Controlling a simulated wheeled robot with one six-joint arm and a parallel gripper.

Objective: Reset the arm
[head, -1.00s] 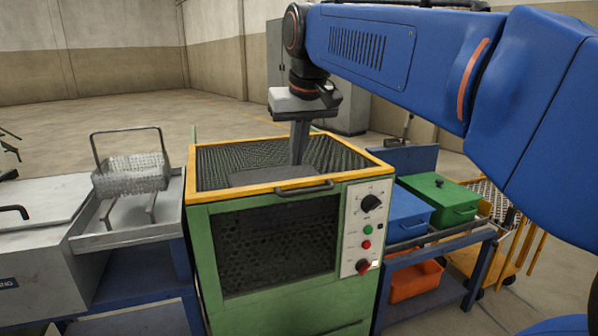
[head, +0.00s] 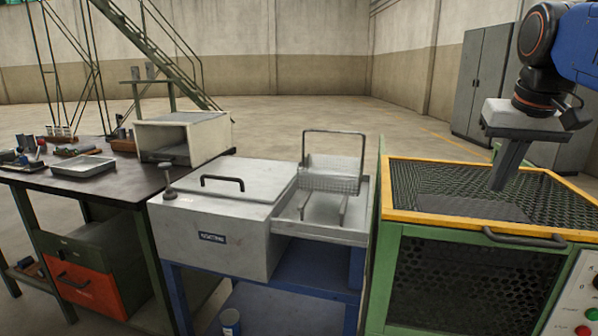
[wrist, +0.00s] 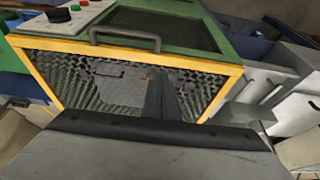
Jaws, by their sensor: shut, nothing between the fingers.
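My gripper (head: 499,187) is on the right of the head view, at the end of my blue arm. Its fingers point down over the mesh top of the green furnace cabinet with the yellow rim (head: 470,222). The fingers are shut with nothing between them. In the wrist view the dark fingers (wrist: 165,98) stand in front of the cabinet's mesh opening and yellow rim (wrist: 215,66). I cannot tell how far the fingertips are from the mesh.
A grey lidded unit (head: 225,225) with a wire basket (head: 331,178) on its side tray stands left of the cabinet. Further left is a dark workbench (head: 100,190) with a cream box (head: 205,140). Grey lockers (head: 485,80) stand behind. Open floor lies beyond.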

